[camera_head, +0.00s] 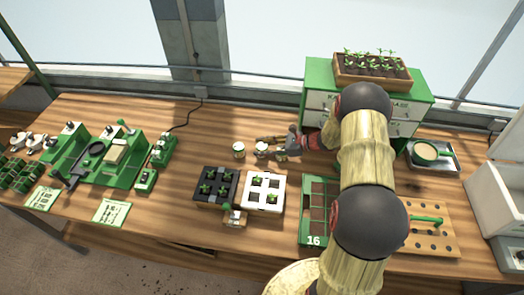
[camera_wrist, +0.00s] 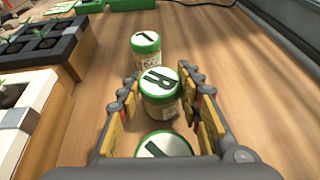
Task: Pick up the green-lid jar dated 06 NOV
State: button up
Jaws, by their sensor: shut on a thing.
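Three small jars with green-rimmed white lids stand in a row in the wrist view. The far jar (camera_wrist: 146,45) stands just beyond my fingertips. No date is readable.
A black seedling tray (camera_head: 214,201) and a white one (camera_head: 264,206) lie in front of the jars. A green tray marked 16 (camera_head: 314,240) is at their right. A green cabinet (camera_head: 318,72) stands behind. Bare wood (camera_wrist: 235,80) lies right of the jars in the wrist view.

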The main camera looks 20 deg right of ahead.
jog(key=c, duration=0.6)
jog(key=shift+o, duration=0.2)
jog(key=shift+r, duration=0.1)
